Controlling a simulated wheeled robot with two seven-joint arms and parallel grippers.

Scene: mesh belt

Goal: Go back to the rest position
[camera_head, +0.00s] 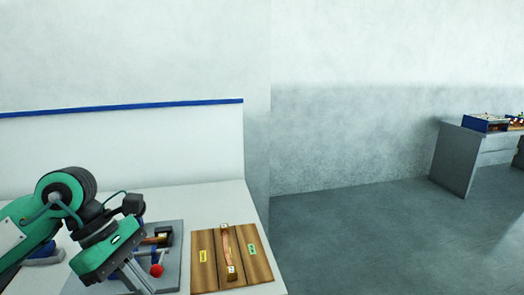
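My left gripper (137,283) hangs from the green and black arm at the lower left, with its fingers pointing down in front of a grey plate (172,271). Its fingertips run near the bottom edge, and I cannot tell how far apart they are. A copper-coloured mesh belt (228,248) lies on a wooden board (260,265) to the right of the gripper, apart from it. The belt runs between two metal-looking end pieces. My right gripper is not in view.
A red ball-like knob (157,270) stands on the grey plate beside my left gripper. The white table (228,197) has a back panel with a blue top edge. Grey floor lies open to the right. A grey desk (454,157) holding a blue bin (484,123) stands far right.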

